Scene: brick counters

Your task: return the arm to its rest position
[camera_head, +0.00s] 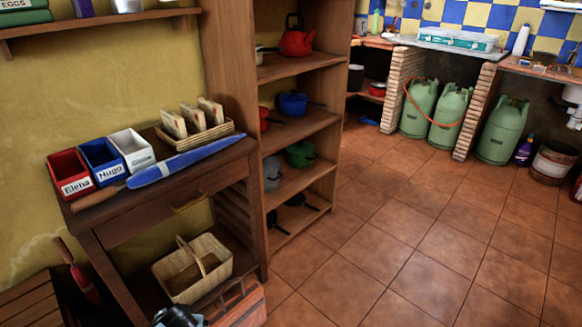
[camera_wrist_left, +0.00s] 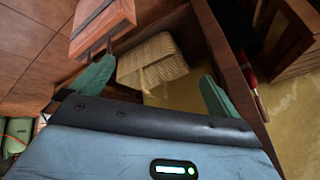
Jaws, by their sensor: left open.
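My left gripper (camera_wrist_left: 156,76) shows in the left wrist view, with its two green fingers spread wide and nothing between them. A wicker basket (camera_wrist_left: 150,60) lies beyond the fingers in that view. In the head view the basket (camera_head: 193,270) sits on the lower shelf of the wooden side table. A dark part at the bottom edge of the head view, just below the basket, may belong to my arm; I cannot tell. My right gripper is in neither view.
The table (camera_head: 235,155) holds a blue umbrella (camera_head: 185,163) and labelled boxes. A pot shelf (camera_head: 290,190) stands beside it. Tiled floor is open at right.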

